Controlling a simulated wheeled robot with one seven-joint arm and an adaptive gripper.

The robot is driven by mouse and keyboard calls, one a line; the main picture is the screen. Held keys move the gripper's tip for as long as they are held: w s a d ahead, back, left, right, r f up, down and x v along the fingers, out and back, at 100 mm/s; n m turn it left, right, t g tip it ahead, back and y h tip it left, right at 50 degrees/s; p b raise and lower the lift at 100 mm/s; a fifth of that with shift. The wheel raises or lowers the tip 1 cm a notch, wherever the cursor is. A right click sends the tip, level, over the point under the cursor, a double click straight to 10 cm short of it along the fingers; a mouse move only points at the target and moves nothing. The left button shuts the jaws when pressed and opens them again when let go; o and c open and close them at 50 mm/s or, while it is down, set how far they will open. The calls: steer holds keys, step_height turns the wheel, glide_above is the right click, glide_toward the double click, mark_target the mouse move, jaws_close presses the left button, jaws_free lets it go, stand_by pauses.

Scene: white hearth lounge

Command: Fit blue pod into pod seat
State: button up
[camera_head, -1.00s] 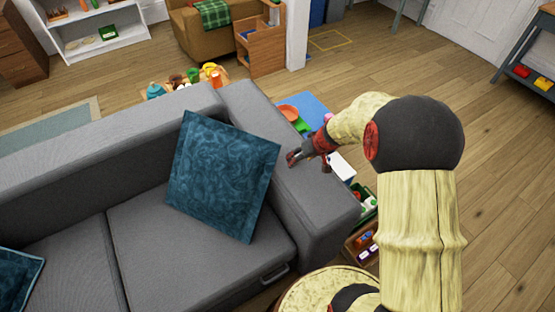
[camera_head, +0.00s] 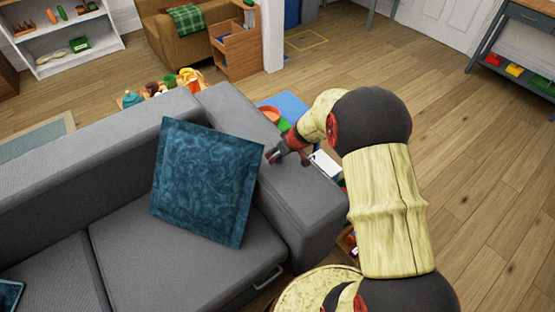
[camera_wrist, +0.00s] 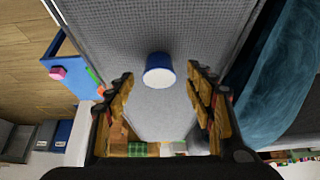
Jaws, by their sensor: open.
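The blue pod (camera_wrist: 158,60), a small blue cup shape with a pale round face, is on the grey sofa arm in the wrist view. My gripper (camera_wrist: 159,76) is open, with one finger on either side of the pod in that picture; gaps show on both sides. How far the pod is from the fingertips is unclear. In the head view my gripper (camera_head: 272,157) is over the sofa arm (camera_head: 300,205), close to the teal cushion; I cannot make out the pod there. I cannot identify the pod seat in either view.
The teal cushion (camera_head: 207,180) leans on the sofa beside the arm. The wooden floor (camera_head: 460,160) at right is largely clear.

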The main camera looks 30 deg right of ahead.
steer(key=shift+w+f, duration=0.3)
steer(key=shift+f, duration=0.1)
steer(key=shift+c, duration=0.4)
steer(key=c, duration=0.8)
steer(key=shift+r, duration=0.15)
steer(key=shift+c, duration=0.5)
